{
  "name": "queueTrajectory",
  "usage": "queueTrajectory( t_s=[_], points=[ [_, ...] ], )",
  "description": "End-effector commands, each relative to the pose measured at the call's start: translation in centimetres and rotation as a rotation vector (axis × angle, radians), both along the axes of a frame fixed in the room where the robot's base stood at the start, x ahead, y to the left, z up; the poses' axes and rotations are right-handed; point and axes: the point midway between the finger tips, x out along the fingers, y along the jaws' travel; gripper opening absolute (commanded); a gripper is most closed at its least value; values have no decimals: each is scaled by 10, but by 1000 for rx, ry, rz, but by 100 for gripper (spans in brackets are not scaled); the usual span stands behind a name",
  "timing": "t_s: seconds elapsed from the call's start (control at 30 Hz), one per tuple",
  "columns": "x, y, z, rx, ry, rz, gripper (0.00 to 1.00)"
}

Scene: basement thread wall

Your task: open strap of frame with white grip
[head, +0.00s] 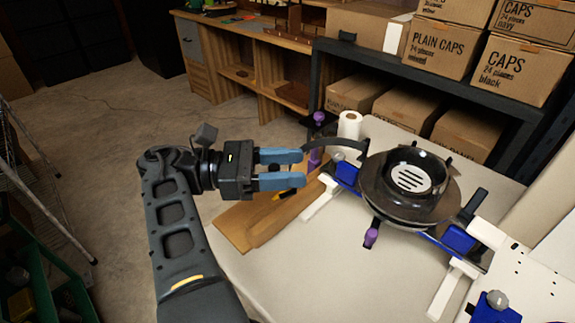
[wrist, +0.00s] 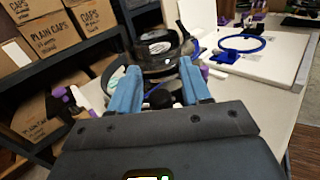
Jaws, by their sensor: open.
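The frame (head: 458,240) with blue and black parts stands on the pale table, carrying a round dark cap-like piece (head: 410,188) with a white slotted patch. A thin black curved strap (head: 335,144) reaches left from it toward my gripper. A white cylindrical grip (head: 349,125) stands upright behind the strap. My gripper (head: 303,168) is open, its two blue fingers pointing right at the frame's left side. In the wrist view the fingers (wrist: 160,95) show a dark round knob between or beyond them; I cannot tell whether they touch it. The round piece (wrist: 157,48) is ahead.
A wooden board (head: 245,225) lies under my gripper. Purple knobs (head: 371,238) stick out near the frame. Boxes of caps (head: 430,48) fill a dark shelf behind. Another frame with a blue ring (wrist: 242,43) lies right in the wrist view. Bare table (head: 330,270) is in front.

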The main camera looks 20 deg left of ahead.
Motion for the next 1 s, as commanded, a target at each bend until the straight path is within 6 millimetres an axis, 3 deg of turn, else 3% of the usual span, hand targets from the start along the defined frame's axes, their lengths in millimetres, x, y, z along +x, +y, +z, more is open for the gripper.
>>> queueTrajectory(
  t_s=[0.23,0.43,1.0],
  points=[
    [0,0,9,0,-1,1,47],
    [1,-1,45,4,-4,-1,47],
    [-5,-72,84,0,-1,-1,47]
  ],
)
